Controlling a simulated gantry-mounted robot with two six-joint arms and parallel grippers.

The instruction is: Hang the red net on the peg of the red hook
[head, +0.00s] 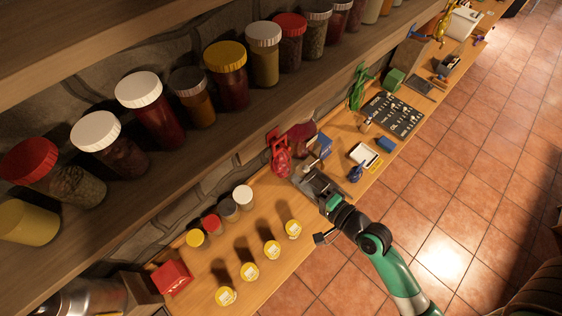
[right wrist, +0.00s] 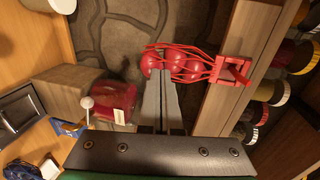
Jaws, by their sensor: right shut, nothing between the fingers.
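The red net (head: 282,160) holds several red balls and hangs below the red hook (head: 272,135) at the shelf edge. In the right wrist view, the net (right wrist: 180,65) stretches from the hook (right wrist: 234,60) down toward the counter, its strands gathered at the hook's peg (right wrist: 238,77). Whether a loop goes fully around the peg is hard to tell. My right gripper (head: 297,178) is shut and empty, its fingertips close to the balls in the right wrist view (right wrist: 161,80). The left gripper is not in view.
The shelf above holds a row of jars (head: 140,93). Yellow-lidded jars (head: 250,271) stand on the counter at lower left. A dark red object (right wrist: 100,97) stands near the wall beside the net.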

